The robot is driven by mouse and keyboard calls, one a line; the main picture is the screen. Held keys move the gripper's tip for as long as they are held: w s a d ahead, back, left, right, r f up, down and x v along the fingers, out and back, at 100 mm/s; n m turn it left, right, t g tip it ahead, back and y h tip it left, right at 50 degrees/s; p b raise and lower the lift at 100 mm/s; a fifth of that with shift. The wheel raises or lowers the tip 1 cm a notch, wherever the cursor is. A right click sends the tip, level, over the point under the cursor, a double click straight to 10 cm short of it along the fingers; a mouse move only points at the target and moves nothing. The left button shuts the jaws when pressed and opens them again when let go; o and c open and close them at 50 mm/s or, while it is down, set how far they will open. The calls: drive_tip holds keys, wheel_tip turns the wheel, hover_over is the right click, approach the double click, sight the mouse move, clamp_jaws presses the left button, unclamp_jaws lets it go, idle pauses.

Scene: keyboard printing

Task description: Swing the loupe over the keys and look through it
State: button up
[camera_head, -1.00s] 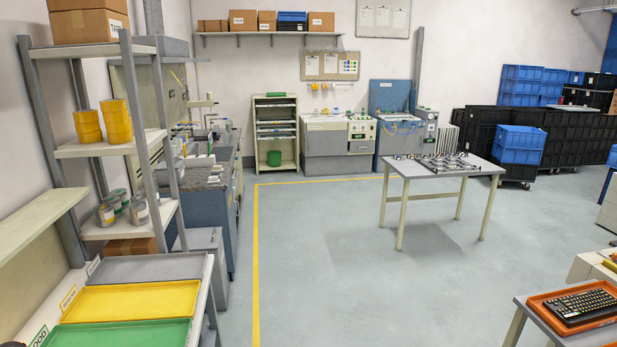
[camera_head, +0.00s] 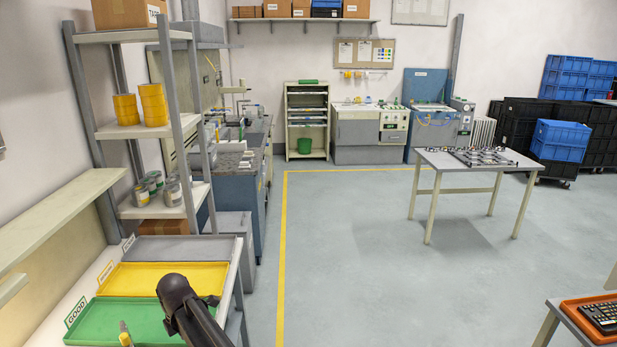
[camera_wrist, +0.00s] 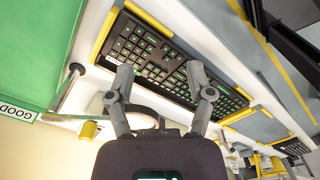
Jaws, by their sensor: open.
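A black keyboard (camera_wrist: 150,50) with green legends lies in a pale holder with yellow blocks in the wrist view. My gripper (camera_wrist: 159,72) is open, its two fingers apart in front of the keyboard; I cannot tell the gap between them. A pale ring (camera_wrist: 140,113), perhaps the loupe, shows partly behind the left finger and my gripper body. A thin rod with a dark knob (camera_wrist: 76,70) stands left of the keyboard; whether it belongs to the ring is unclear. The loupe cannot be made out for sure in the head view.
A green tray (camera_head: 85,326) labelled GOOD, a yellow tray (camera_head: 147,281) and a grey tray (camera_head: 180,246) lie on the left bench. Another keyboard (camera_head: 603,314) sits in an orange tray at lower right. The middle floor is clear, with a table (camera_head: 435,161) beyond.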

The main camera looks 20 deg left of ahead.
drive_tip(key=w+d+m, duration=0.5)
drive_tip(key=d, duration=0.6)
drive_tip(key=w+d+m, duration=0.4)
drive_tip(key=d+m, duration=0.1)
drive_tip(key=d, duration=0.7)
drive_tip(key=w+d+m, duration=0.5)
drive_tip(key=d, duration=0.6)
drive_tip(key=s+d+m, duration=0.3)
drive_tip(key=d+m, duration=0.4)
drive_tip(key=d, duration=0.8)
drive_tip(key=s+d+m, duration=0.3)
drive_tip(key=d+m, duration=0.5)
drive_tip(key=d, duration=0.8)
drive_tip(key=shift+c, duration=0.8)
drive_tip(key=shift+s, duration=0.1)
drive_tip(key=shift+a, duration=0.1)
